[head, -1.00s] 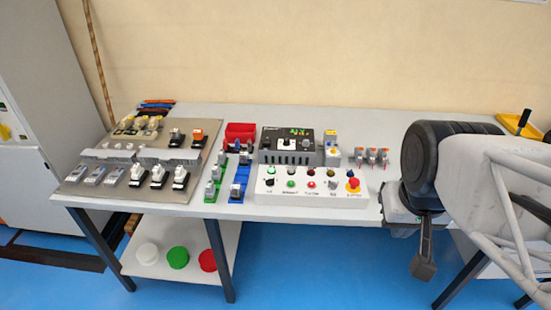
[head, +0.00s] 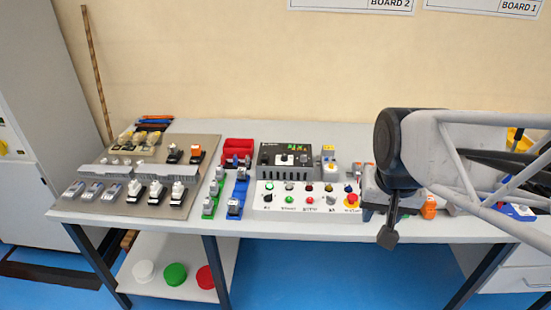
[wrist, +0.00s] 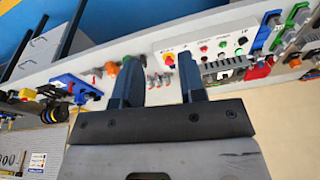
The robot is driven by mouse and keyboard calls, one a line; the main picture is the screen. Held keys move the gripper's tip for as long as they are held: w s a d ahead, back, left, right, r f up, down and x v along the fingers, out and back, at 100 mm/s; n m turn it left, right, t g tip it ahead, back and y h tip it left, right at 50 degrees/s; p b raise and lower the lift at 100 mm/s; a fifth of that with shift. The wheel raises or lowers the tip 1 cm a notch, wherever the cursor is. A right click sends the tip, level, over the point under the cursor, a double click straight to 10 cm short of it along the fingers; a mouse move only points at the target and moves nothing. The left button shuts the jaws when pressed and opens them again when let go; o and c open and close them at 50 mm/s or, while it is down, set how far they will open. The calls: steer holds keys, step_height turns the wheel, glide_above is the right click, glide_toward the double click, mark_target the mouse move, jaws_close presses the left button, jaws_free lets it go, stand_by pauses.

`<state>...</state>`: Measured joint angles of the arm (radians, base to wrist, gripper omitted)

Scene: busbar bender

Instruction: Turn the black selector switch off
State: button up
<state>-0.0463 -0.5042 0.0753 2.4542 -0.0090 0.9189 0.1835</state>
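The black selector switch (head: 267,198) is a small dark knob at the lower left of the white control box (head: 258,213). In the wrist view, which is turned around, the black selector switch (wrist: 240,50) shows at the right part of the box's panel. My gripper (head: 388,238) hangs at the right of the box in the head view, well apart from the switch. In the wrist view my gripper (wrist: 159,65) has its two dark fingers spread with nothing between them. The knob's exact pointing direction is too small to tell.
The panel also holds a green button (head: 289,199), a red button (head: 309,201), a grey selector (head: 331,200) and a red emergency stop (head: 351,197). A dark device (head: 288,160) stands behind. Blue and green rails (head: 237,195) lie left. The bench's front strip is clear.

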steer(key=w+a+f+m, duration=0.2)
steer(key=w+a, duration=0.3)
steer(key=w, duration=0.5)
steer(key=m+g, duration=0.2)
steer(key=m, duration=0.3)
glide_above(268, 195)
steer(key=f, duration=1.5)
steer(key=shift+s+d+f, duration=0.1)
steer(key=shift+d+f, duration=0.05)
steer(key=shift+d, duration=0.05)
steer(key=shift+a+f, duration=0.2)
steer(key=shift+a, duration=0.05)
steer(key=shift+f, duration=0.15)
steer(key=shift+f, duration=3.75)
jaws_close()
